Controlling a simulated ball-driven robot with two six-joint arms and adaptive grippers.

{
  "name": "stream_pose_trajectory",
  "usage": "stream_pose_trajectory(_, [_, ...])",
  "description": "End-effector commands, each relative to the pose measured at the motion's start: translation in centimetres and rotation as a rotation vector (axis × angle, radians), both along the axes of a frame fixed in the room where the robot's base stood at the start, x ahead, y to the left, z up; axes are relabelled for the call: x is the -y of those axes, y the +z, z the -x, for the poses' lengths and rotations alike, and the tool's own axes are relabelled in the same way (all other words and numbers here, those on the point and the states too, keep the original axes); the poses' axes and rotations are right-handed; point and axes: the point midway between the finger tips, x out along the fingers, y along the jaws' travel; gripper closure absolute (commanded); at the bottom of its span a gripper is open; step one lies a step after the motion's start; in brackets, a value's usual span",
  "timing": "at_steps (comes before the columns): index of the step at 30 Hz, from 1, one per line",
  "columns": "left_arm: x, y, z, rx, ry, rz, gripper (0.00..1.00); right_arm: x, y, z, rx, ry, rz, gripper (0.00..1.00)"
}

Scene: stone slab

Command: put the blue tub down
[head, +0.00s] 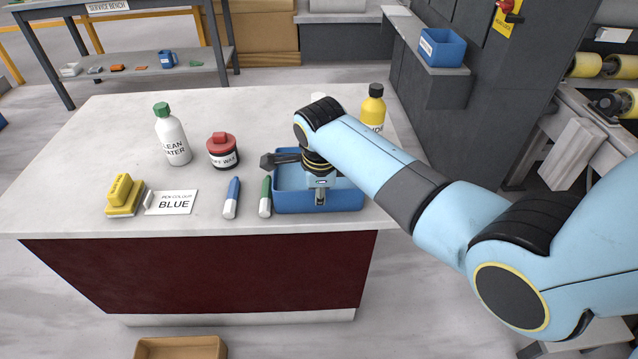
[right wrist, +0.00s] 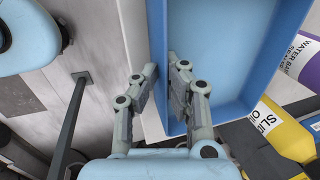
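The blue tub (head: 345,202) is an open, empty-looking box at the right front of the pale stone slab (head: 80,205). It looks level and appears to rest on the slab, close to the front edge. My right gripper (head: 320,200) points down at the tub's near wall. In the right wrist view, the fingers of my right gripper (right wrist: 162,65) straddle one wall of the tub (right wrist: 215,50), one inside and one outside, and look closed on it. The arm hides part of the tub's far side in the head view. My left gripper is out of view.
A green-capped pen (head: 265,197) lies close to the tub's left side, with a blue-capped pen (head: 231,198) beyond. A red-lidded jar (head: 223,152) and white bottle (head: 173,138) stand behind. A yellow bottle (head: 372,107) stands behind the tub. The slab's left rear is clear.

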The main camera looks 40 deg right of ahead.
Motion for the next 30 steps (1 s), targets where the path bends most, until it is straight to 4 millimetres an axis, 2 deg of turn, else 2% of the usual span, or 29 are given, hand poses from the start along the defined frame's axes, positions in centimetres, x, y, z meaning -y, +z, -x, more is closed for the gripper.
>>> stream_pose_trajectory(9, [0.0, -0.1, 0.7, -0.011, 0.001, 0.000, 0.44, 0.0, 0.1, -0.3, 0.007, 0.001, 0.001, 1.00])
stream_pose_trajectory(15, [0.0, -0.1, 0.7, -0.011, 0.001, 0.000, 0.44, 0.0, -0.1, 0.0, 0.001, 0.000, 0.000, 0.72])
stream_pose_trajectory(25, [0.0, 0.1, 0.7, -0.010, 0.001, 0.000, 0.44, 0.0, 0.3, 0.0, 0.001, 0.000, 0.000, 0.71])
stream_pose_trajectory(30, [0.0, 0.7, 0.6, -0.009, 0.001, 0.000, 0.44, -0.4, 3.0, 0.5, 0.004, 0.001, -0.001, 0.71])
